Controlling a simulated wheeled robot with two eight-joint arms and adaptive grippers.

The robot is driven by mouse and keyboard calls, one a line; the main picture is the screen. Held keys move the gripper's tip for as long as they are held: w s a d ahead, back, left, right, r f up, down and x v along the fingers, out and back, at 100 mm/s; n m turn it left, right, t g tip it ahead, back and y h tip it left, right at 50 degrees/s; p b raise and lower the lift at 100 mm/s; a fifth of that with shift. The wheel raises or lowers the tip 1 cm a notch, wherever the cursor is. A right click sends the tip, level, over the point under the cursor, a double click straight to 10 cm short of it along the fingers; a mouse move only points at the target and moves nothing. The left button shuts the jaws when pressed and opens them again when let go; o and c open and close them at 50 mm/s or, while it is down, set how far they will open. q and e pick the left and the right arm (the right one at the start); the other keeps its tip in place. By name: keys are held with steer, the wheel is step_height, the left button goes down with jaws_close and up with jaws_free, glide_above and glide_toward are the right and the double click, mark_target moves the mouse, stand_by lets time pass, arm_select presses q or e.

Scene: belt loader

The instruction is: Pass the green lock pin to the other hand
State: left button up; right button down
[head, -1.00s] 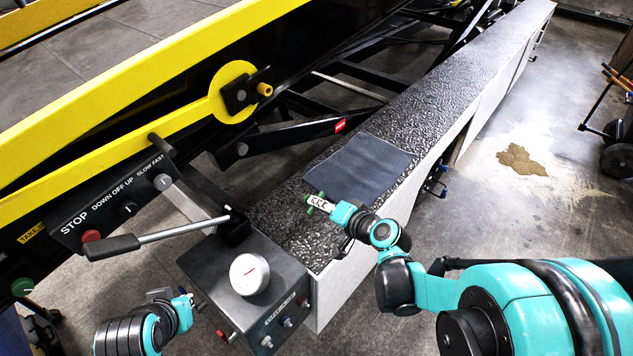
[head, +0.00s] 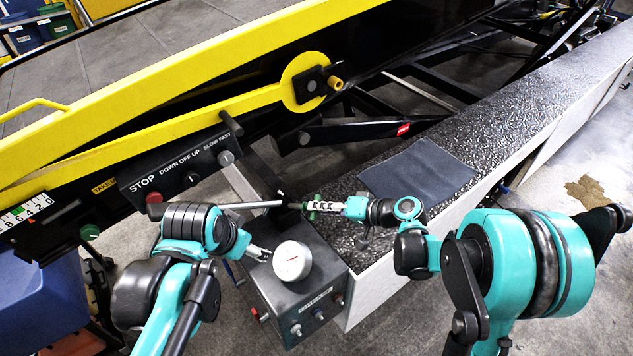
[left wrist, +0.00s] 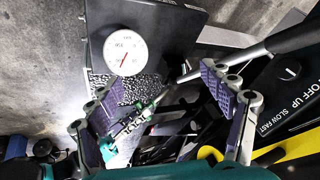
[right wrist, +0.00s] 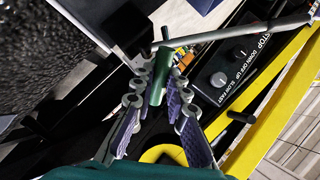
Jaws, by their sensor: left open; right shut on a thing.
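The green lock pin (right wrist: 156,84) is between the fingers of my right gripper (right wrist: 160,82), which is shut on it. In the head view the right gripper (head: 318,206) holds the pin (head: 296,206) above the near end of the black textured deck. My left gripper (head: 262,254) is open and empty beside the white gauge, below and left of the pin. In the left wrist view the open left fingers (left wrist: 165,105) stand wide apart. The right gripper (left wrist: 125,125) shows beyond them, apart from the left fingers.
A white round gauge (head: 292,261) sits on the grey control box (head: 310,300), close to my left gripper. A long metal lever (head: 245,205) passes just left of the pin. The control panel (head: 180,175) and yellow rail are behind. A dark mat (head: 418,172) lies on the deck.

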arm_select(q)
steer(key=w+d+r+m+g, duration=0.2)
steer(key=w+d+r+m, duration=0.2)
steer(key=w+d+m, duration=0.4)
steer(key=m+g, duration=0.3)
steer(key=m, duration=0.7)
glide_above(303, 207)
steer(key=s+d, duration=0.1)
steer(key=d, duration=0.2)
steer(key=f, duration=0.1)
steer(key=shift+f, duration=0.55)
steer(key=f, duration=0.7)
steer(key=w+f, duration=0.1)
steer(key=f, duration=0.3)
steer(key=shift+d, duration=0.25)
steer(key=c, duration=1.3)
arm_select(e)
steer(key=c, duration=1.8)
jaws_free()
steer(key=shift+s, duration=0.1)
arm_select(q)
steer(key=shift+c, duration=0.7)
arm_select(e)
steer(key=o, duration=0.4)
steer(key=shift+c, duration=0.2)
